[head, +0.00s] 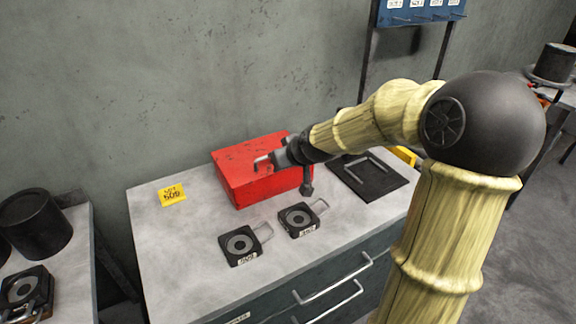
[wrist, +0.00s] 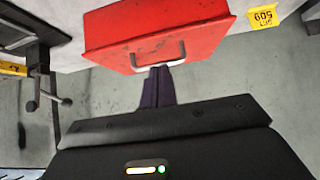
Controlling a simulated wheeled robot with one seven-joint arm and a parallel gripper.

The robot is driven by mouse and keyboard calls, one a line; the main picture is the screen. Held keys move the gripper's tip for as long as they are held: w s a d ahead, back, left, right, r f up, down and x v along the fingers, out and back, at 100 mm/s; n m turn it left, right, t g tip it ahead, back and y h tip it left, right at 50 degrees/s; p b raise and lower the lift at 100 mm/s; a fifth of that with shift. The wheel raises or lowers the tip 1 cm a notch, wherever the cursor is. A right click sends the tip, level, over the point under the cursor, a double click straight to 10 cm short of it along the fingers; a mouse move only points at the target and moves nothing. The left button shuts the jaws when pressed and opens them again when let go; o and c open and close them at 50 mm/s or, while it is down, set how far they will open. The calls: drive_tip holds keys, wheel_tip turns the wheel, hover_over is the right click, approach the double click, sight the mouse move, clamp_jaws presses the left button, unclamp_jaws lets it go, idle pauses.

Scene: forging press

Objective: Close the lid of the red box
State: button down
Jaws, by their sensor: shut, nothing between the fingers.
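The red box (head: 272,188) stands near the back of the grey worktop. It also shows in the wrist view (wrist: 150,28). No interior or open gap shows, and its lid appears to lie down on it, though part is hidden behind my wrist. A silver handle (wrist: 158,52) sits on the lid, visible in the wrist view. My gripper (head: 274,159) is at the lid's handle. In the wrist view my dark fingers (wrist: 159,72) are together and empty, with their tips at the handle; I cannot tell whether they touch it.
Two black ring plates with wire handles (head: 241,245) (head: 299,219) lie in front of the box. A flat black plate with a handle (head: 384,187) lies to its right. A yellow label (head: 172,195) lies to its left. The worktop's left front (head: 170,260) is clear.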

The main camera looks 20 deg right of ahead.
drive_tip(key=shift+s+d+f, duration=0.1)
drive_tip(key=shift+s, duration=0.4)
drive_tip(key=shift+s+d+f, duration=0.1)
drive_tip(key=shift+s, duration=0.4)
drive_tip(key=s+a+r+m+g+h+p, duration=0.1)
drive_tip(key=s+p, duration=0.4)
drive_tip(key=s, duration=0.5)
drive_tip(key=s+a+r+m+g+p, duration=0.1)
drive_tip(key=s+a+g+p, duration=0.2)
drive_tip(key=s, duration=0.7)
drive_tip(key=shift+s+a+g+h+p, duration=0.2)
drive_tip(key=shift+a+g+h+p, duration=0.2)
drive_tip(key=shift+g+p, duration=1.1)
